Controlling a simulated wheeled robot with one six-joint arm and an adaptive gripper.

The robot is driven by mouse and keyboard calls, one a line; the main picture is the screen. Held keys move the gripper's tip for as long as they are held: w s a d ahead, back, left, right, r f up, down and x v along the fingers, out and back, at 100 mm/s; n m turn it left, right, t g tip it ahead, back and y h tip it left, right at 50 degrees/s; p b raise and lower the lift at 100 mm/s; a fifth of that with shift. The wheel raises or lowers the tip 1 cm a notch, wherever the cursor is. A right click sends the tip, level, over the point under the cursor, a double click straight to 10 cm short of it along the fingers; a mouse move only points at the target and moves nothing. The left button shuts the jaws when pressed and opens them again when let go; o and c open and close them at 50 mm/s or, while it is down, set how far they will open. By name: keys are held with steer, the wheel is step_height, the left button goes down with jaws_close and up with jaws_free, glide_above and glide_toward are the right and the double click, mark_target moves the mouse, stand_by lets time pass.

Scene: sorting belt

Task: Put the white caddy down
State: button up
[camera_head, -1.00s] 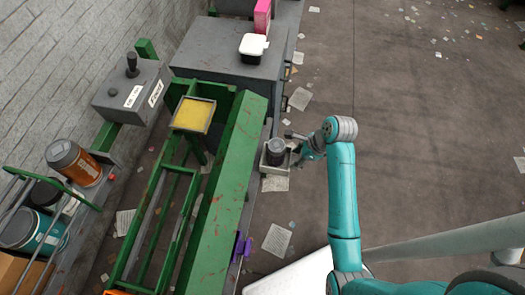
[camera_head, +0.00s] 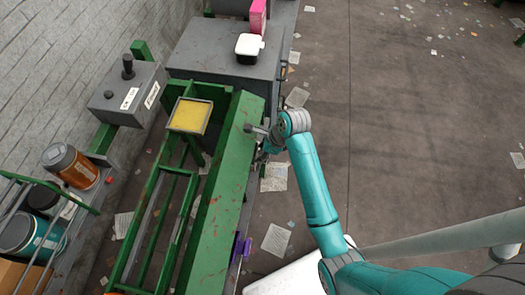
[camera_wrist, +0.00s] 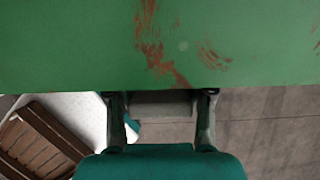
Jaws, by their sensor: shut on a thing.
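My gripper (camera_head: 264,150) is low beside the right side of the green beam (camera_head: 222,190), partly hidden behind my arm.
A grey cabinet (camera_head: 210,62) at the back bears a white-topped container (camera_head: 249,47) and a pink box (camera_head: 258,17). A yellow-topped tray (camera_head: 189,116) sits on the green frame. The floor on the right is mostly clear, with scattered papers.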

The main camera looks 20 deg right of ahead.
steer(key=shift+f, duration=0.15)
steer(key=o, duration=1.3)
steer(key=v, duration=1.2)
